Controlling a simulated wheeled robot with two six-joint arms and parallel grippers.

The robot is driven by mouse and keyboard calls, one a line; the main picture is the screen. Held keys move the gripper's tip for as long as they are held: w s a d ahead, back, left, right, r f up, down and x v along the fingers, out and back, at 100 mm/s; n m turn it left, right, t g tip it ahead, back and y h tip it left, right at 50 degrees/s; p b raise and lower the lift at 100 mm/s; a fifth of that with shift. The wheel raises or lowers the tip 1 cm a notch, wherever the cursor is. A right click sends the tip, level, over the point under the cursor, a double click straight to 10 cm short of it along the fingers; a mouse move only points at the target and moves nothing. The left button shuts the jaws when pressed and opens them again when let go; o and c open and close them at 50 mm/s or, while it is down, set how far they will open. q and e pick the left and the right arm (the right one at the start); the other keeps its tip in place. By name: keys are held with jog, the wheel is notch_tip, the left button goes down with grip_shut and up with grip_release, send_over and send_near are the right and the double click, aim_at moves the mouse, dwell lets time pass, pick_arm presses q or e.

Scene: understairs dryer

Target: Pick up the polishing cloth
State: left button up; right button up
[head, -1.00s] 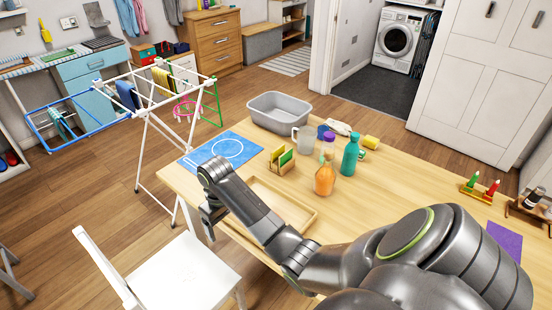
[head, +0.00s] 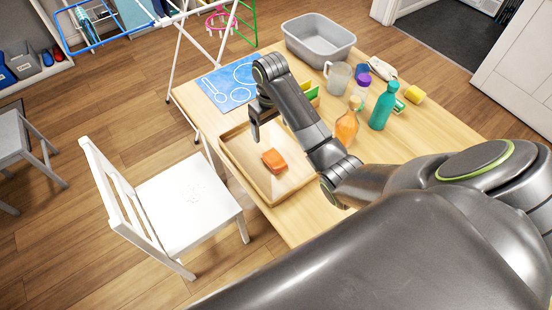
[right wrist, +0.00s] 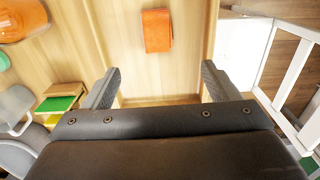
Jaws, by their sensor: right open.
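The polishing cloth, a small orange folded piece (head: 274,160), lies in a shallow wooden tray (head: 262,190) on the table. In the right wrist view the cloth (right wrist: 157,31) is at the top centre, beyond the fingertips and lined up with the gap between them. My right gripper (head: 256,128) is above the tray's far left part, to the upper left of the cloth in the head view. In the wrist view its fingers (right wrist: 157,75) are spread, with nothing between them. My left gripper is not in view.
On the table stand an orange bottle (head: 347,125), a teal bottle (head: 382,106), a clear jug (head: 338,74), a grey basin (head: 318,42) and a sponge holder (head: 311,92). A blue mat (head: 228,84) lies at the far left corner. A white chair (head: 185,203) stands beside the table.

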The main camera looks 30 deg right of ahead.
notch_tip(320, 180, down, 4)
send_over(273, 157)
notch_tip(273, 157, down, 6)
jog(key=shift+s+r, duration=0.1)
jog(key=shift+r, duration=0.15)
jog(key=shift+f, duration=0.8)
jog(key=shift+f+p, duration=0.3)
jog(key=shift+f, duration=1.85)
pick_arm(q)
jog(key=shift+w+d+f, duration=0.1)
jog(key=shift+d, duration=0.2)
pick_arm(e)
jog(key=c, duration=1.1)
jog(key=shift+o, duration=0.2)
jog(key=shift+r, duration=0.1)
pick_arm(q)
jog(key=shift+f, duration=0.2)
pick_arm(e)
notch_tip(273, 157, up, 10)
